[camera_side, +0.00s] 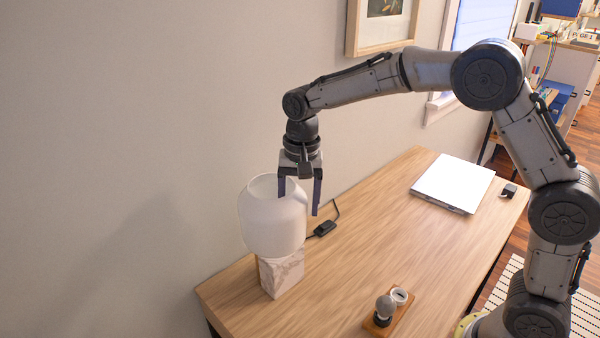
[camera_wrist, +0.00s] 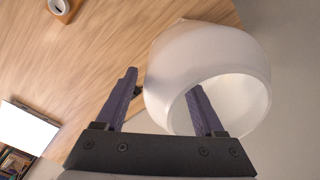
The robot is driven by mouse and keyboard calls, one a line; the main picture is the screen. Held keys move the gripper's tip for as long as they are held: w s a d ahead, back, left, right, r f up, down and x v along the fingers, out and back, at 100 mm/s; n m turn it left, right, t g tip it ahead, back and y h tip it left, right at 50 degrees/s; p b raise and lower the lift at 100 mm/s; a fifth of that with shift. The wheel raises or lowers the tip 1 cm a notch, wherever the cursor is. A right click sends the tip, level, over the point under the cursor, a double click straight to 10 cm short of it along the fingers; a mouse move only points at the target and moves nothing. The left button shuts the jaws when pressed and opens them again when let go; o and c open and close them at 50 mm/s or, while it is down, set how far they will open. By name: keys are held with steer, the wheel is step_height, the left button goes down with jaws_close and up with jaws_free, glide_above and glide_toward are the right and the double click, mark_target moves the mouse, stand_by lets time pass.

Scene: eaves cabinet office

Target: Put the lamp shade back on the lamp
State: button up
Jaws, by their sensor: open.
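The white lamp shade (camera_side: 270,228) stands upright above the marble lamp base (camera_side: 283,276) near the table's left end. Its lower part hides the joint, so I cannot tell how it is seated. My gripper (camera_side: 299,204) points down at the right side of the shade's rim, jaws open. In the wrist view, my gripper (camera_wrist: 164,79) has its left finger outside the shade (camera_wrist: 185,62). Its right finger overlaps the open mouth and looks to be inside. The shade's wall lies between the fingers; contact is not clear.
The wooden table (camera_side: 370,240) is largely clear in the middle. A small wooden tray (camera_side: 398,314) with a grey round-topped item stands at the front. A cable with a black switch (camera_side: 324,228) lies behind the gripper. A white flat panel (camera_side: 453,181) lies farther back. The wall is close behind the lamp.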

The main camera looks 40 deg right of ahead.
step_height(320, 180, up, 12)
steer(key=shift+s+d+f, duration=0.15)
steer(key=shift+f, duration=0.05)
steer(key=shift+d+r, duration=0.1)
steer(key=s+d+r+t, duration=0.2)
steer(key=s+d+r, duration=0.15)
steer(key=s, duration=0.35)
steer(key=s+d+r+t, duration=0.1)
steer(key=s+d+r, duration=0.1)
steer(key=s+r, duration=0.4)
steer(key=s+d+f+n+t, duration=0.1)
steer(key=s+f+n+t, duration=0.1)
steer(key=s+f+n, duration=0.7)
steer(key=s+f, duration=0.4)
steer(key=s, duration=0.1)
steer(key=shift+s+d, duration=0.3)
steer(key=shift+s, duration=0.1)
steer(key=shift+f, duration=0.1)
